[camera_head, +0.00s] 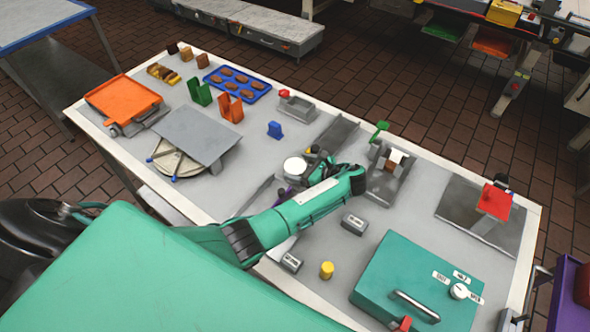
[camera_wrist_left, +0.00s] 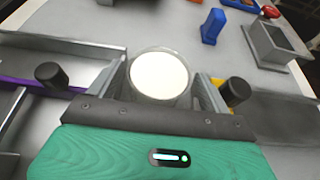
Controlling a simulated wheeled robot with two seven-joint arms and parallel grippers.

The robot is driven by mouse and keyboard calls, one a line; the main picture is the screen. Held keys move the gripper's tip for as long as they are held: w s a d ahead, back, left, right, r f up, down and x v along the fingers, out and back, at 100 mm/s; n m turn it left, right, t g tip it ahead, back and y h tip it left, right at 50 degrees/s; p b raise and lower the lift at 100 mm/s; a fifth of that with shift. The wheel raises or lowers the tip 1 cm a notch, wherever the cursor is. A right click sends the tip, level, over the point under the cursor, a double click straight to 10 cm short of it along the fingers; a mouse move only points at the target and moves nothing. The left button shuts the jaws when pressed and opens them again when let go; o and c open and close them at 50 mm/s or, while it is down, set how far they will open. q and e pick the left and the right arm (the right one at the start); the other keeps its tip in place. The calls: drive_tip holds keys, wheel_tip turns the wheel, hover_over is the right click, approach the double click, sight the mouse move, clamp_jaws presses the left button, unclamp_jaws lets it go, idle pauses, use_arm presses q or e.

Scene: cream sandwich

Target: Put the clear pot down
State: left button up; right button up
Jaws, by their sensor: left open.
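The clear pot (camera_head: 295,167), filled with white, stands upright on the grey table top (camera_head: 240,182) near its middle. In the left wrist view the pot (camera_wrist_left: 159,76) sits between the fingers of my left gripper (camera_wrist_left: 164,88), its round rim and clear wall showing. My left gripper (camera_head: 297,172) is open, with one finger on each side of the pot. I cannot tell whether either finger touches it. The pot's base is mostly hidden by the gripper. My right gripper is in neither view.
A blue block (camera_head: 275,130) and a small grey bin (camera_head: 297,107) stand behind the pot. A grey slanted plate (camera_head: 195,135) is to the left. A metal holder (camera_head: 388,175) is to the right, and a teal box with a dial (camera_head: 415,280) is at front right.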

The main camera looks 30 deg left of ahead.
use_arm(q)
drive_tip(key=shift+d, duration=0.1)
drive_tip(key=c, duration=1)
wheel_tip(320, 180, up, 20)
drive_tip(key=w+a+m+t+h+b, duration=0.1)
drive_tip(key=a+m+t+b, duration=0.15)
drive_tip(key=m+t, duration=0.2)
drive_tip(key=s+d+m+t+h+b, duration=0.1)
drive_tip(key=s+d+m+t+h, duration=0.65)
drive_tip(key=d+m+h, duration=0.35)
drive_tip(key=shift+m+h, duration=0.45)
drive_tip(key=shift+h, duration=0.25)
drive_tip(key=shift+s+a+f, duration=0.2)
drive_tip(key=shift+s+f, duration=0.5)
drive_tip(key=shift+s, duration=1.05)
drive_tip(key=shift+s+a+f, duration=0.25)
drive_tip(key=shift+s+f, duration=0.45)
drive_tip(key=shift+s, duration=1.1)
drive_tip(key=shift+s+a+f, duration=0.2)
drive_tip(key=shift+s+f, duration=0.5)
drive_tip(key=shift+s, duration=1.05)
